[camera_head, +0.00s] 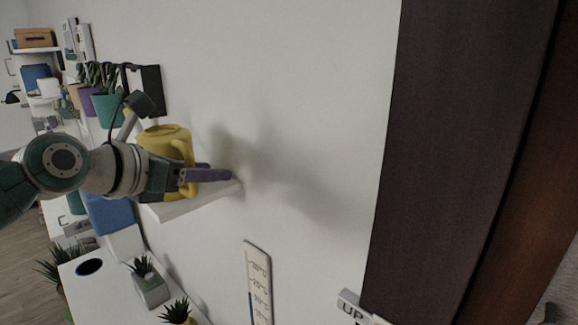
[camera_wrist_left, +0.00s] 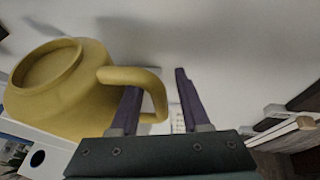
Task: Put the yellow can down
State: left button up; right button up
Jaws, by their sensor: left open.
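The yellow can (camera_head: 165,134), a mug-shaped vessel with a loop handle, is at the small white wall shelf (camera_head: 190,208) in the head view. My left gripper hides its lower part, so its contact with the shelf is not clear. The can (camera_wrist_left: 62,92) fills the left of the left wrist view, its round end facing the camera. My left gripper (camera_head: 217,170) is open at the handle side. In the wrist view the outer part of the handle lies between the spread purple fingers of the gripper (camera_wrist_left: 158,88). My right gripper is not in view.
Potted plants (camera_head: 108,108) hang on a wall rack behind the can. A white desk (camera_head: 105,283) with small plants is below. A thermometer (camera_head: 258,285) is on the wall below right, and a dark door frame (camera_head: 450,150) stands at right. The wall between is bare.

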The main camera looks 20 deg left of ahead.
pick_arm(q)
jog(key=b+v, duration=0.1)
jog(key=v, duration=1.1)
jog(key=s+d+f+m+g, duration=0.3)
jog(key=s+d+f+m, duration=0.1)
jog(key=m, duration=0.8)
jog(key=s+d+f+m+g+y, duration=0.1)
jog(key=s+d+f+m+g, duration=0.2)
jog(key=s+m, duration=0.6)
jog(key=s+d+f+m+g+y, duration=0.1)
jog(key=s+d+f+m+g, duration=0.2)
jog(key=m, duration=1.1)
jog(key=s+d+f, duration=0.3)
jog(key=s+f, duration=0.1)
jog(key=shift+s+f+m+g, duration=0.25)
jog(key=shift+f+m+g, duration=0.05)
jog(key=shift+f, duration=0.1)
jog(key=shift+d, duration=0.15)
